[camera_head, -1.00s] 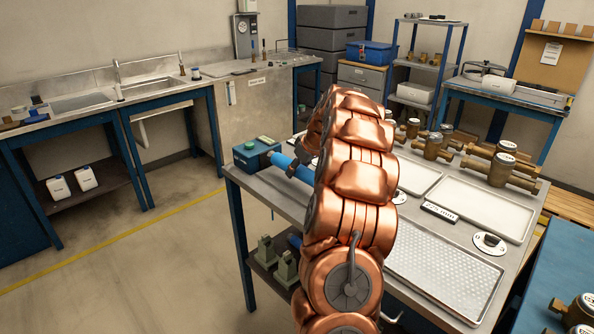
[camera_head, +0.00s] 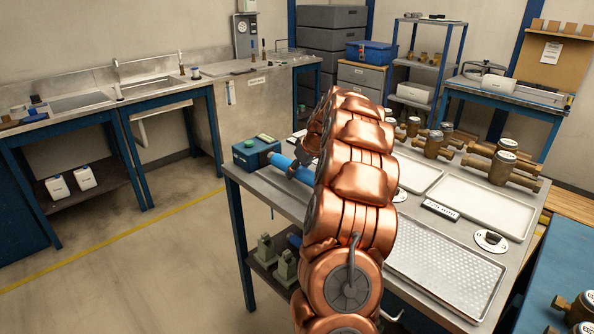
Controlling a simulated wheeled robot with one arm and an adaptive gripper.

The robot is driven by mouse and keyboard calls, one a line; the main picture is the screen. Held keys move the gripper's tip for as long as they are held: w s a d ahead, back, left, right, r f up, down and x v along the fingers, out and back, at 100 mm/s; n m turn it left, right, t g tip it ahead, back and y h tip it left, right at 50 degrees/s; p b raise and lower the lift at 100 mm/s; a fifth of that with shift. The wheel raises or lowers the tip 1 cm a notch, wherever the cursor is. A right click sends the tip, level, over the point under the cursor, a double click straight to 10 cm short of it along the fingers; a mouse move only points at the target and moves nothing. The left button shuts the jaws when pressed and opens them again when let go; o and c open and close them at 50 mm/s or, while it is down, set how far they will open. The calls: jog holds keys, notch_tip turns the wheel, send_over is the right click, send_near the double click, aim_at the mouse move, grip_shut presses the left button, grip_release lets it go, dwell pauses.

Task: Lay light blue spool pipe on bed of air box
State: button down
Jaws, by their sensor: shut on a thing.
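The light blue spool pipe (camera_head: 283,161) lies across the left part of the steel bench top, its left end close to a dark teal box with a green button, the air box (camera_head: 257,152). My gripper (camera_head: 293,169) is on the pipe from the right, its dark fingers around it. My copper-coloured arm hides the right part of the pipe and much of the bench behind it. Whether the pipe rests on the bed or hangs just above it cannot be told.
Trays (camera_head: 486,207) and brass meters (camera_head: 502,167) fill the bench's right side. A perforated tray (camera_head: 440,272) lies at the front right. Green-grey blocks (camera_head: 284,268) stand on the shelf below. The bench's left front top is bare.

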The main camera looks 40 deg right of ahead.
jog(key=shift+f+b, duration=0.75)
jog(key=shift+f, duration=0.15)
dwell(0.6)
grip_release()
dwell(0.7)
jog(key=shift+r+p, duration=0.3)
jog(key=shift+r, duration=3.1)
